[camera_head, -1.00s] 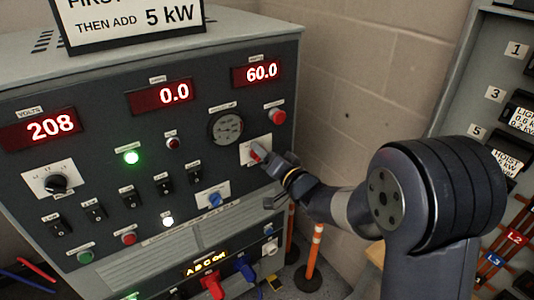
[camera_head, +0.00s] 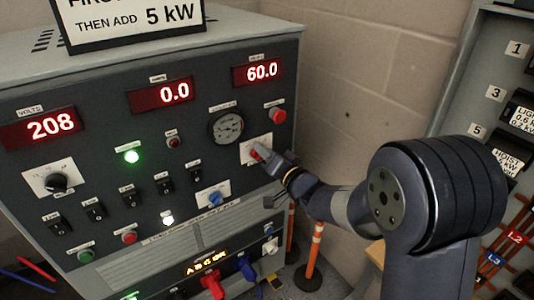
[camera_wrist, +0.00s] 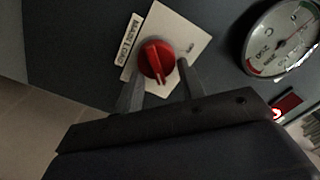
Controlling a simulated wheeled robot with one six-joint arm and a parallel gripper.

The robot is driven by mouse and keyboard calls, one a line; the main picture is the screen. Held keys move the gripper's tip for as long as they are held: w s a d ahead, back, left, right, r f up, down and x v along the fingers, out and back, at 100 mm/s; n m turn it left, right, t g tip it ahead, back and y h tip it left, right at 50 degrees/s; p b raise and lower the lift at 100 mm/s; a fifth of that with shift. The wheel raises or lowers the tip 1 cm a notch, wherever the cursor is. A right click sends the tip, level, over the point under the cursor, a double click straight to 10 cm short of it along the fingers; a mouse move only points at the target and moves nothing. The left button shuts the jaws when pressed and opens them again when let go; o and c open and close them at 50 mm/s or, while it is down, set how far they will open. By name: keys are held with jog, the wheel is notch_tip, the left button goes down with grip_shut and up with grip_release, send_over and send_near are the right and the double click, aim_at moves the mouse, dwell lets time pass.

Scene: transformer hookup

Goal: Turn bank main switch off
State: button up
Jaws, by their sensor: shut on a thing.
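The red rotary main switch (camera_head: 256,152) sits on a white plate (camera_head: 252,142) at the right side of the dark control panel. In the wrist view the red knob (camera_wrist: 152,62) is seen close up on its white plate, beside a label that seems to read MAIN LOAD. Its raised grip stands nearly upright in that picture. My gripper (camera_head: 263,157) comes in from the right. In the wrist view its two fingers (camera_wrist: 160,74) are shut on the knob, one on each side. In the head view my gripper partly covers the switch.
A round gauge (camera_head: 227,127) and a red button (camera_head: 277,115) are close above the switch. A blue knob (camera_head: 214,198) is below left. Blue and red plugs sit low on the panel. Orange posts (camera_head: 314,255) stand below my arm. A breaker cabinet (camera_head: 500,100) is at right.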

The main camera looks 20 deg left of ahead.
jog(key=shift+f+n+b, duration=0.1)
jog(key=shift+n+b, duration=0.2)
jog(key=shift+b, duration=0.05)
jog(key=n+b, duration=0.4)
jog(key=n, duration=0.1)
jog(key=s+n+b, duration=0.1)
jog(key=n+b, duration=0.3)
jog(key=n, duration=0.2)
jog(key=a+n+b, duration=0.1)
jog(key=n+b, duration=0.4)
jog(key=n, duration=0.1)
jog(key=shift+s+a, duration=0.1)
jog(key=shift+s, duration=0.1)
dwell(0.3)
jog(key=o, duration=1)
